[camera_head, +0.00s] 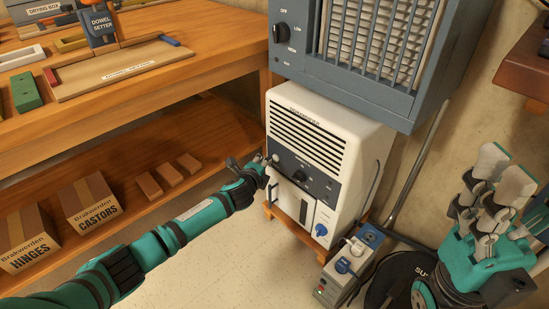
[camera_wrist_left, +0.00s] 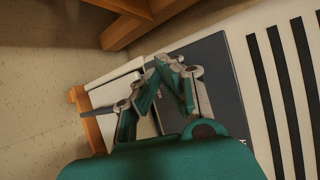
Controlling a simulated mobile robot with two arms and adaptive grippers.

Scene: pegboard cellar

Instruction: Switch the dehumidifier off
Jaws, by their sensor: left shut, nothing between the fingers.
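The dehumidifier (camera_head: 352,160) is a white box with black vent slots and a dark control panel (camera_head: 318,182). A dark round knob (camera_head: 299,176) sits on the panel, and a blue knob (camera_head: 321,230) is low on the front. My left gripper (camera_head: 271,161) is shut and empty at the panel's left end; contact cannot be told. In the left wrist view its fingers (camera_wrist_left: 162,82) are in front of the dark panel (camera_wrist_left: 218,75) and hide part of it. My right gripper (camera_head: 503,175) is at the far right, away from the dehumidifier, fingers apart and empty.
A blue-grey heater-like unit (camera_head: 290,68) with a dial hangs over the dehumidifier. A wooden bench (camera_head: 150,75) with a lower shelf of boxes (camera_head: 88,203) is left. A small grey device with blue parts (camera_head: 344,268) stands on the floor in front. Pale floor (camera_head: 220,270) is clear.

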